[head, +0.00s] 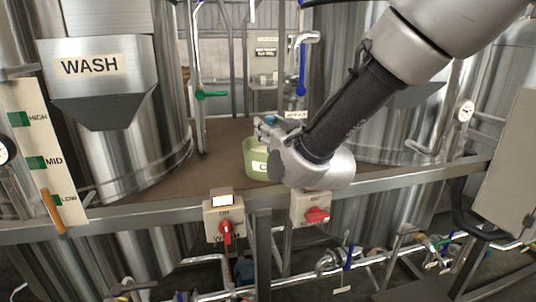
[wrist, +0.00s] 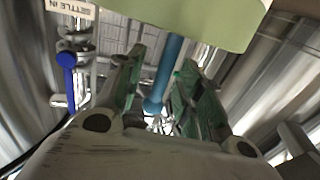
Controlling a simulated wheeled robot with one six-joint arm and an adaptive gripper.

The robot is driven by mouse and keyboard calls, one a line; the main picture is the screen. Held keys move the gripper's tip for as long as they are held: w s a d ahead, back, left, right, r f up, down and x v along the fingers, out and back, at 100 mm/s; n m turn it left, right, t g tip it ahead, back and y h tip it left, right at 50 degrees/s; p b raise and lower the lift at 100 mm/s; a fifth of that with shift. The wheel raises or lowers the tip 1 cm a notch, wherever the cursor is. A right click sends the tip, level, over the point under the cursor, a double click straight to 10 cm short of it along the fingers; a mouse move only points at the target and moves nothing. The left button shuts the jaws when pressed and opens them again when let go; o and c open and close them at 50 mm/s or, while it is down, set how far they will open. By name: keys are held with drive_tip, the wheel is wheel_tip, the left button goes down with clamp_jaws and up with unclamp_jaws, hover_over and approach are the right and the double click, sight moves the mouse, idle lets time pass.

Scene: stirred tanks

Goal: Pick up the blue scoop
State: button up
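The blue scoop shows in the wrist view as a blue handle (wrist: 168,70) with a rounded end, running between my two fingers. Its upper part passes out of sight at the pale green tub (wrist: 200,22). In the head view a small bit of blue (head: 271,119) shows at my fingertips, above the tub (head: 256,160). My gripper (wrist: 162,65) is open, with the handle between its green-padded fingers; a gap shows on the left side, and contact on the right is unclear. In the head view my gripper (head: 266,124) is over the tub, partly hiding it.
The tub stands on a brown deck (head: 222,135) between steel tanks, one marked WASH (head: 90,66). Red-handled switch boxes (head: 225,220) (head: 312,210) sit on the front rail. Pipes with a blue valve handle (head: 302,72) stand behind my gripper.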

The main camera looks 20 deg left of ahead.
clamp_jaws()
drive_tip(key=shift+r, duration=0.1)
